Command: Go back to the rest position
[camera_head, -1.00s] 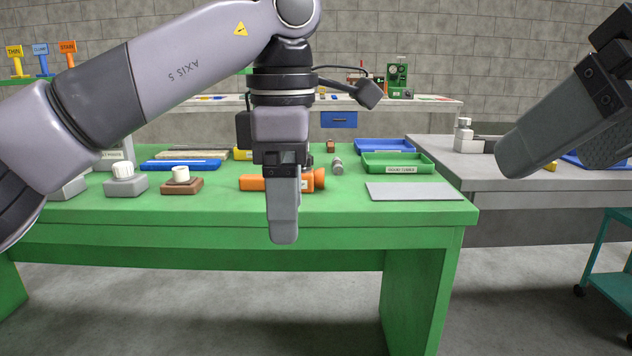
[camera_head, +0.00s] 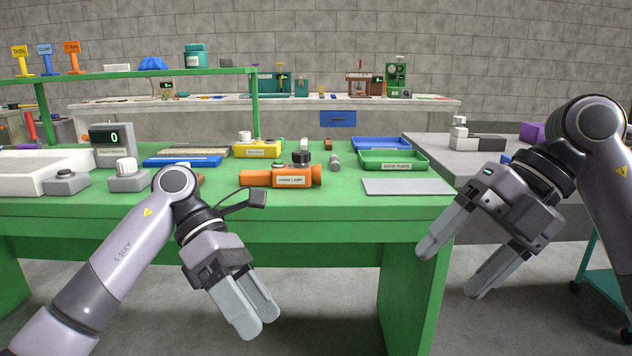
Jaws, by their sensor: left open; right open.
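My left gripper (camera_head: 254,318) is open and empty, low in front of the green table's front edge, with its fingers pointing down and right. My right gripper (camera_head: 452,272) is open and empty, in front of the table's right end, with its fingers pointing down and left. Neither gripper touches anything. The green table (camera_head: 340,210) stands ahead of both arms.
On the table are an orange hand lamp (camera_head: 258,179), a green tray (camera_head: 420,165), a blue tray (camera_head: 375,143), a grey mat (camera_head: 408,187), a yellow box (camera_head: 250,150) and a white tray (camera_head: 32,180). A grey bench (camera_head: 432,152) adjoins at right. Open floor lies in front.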

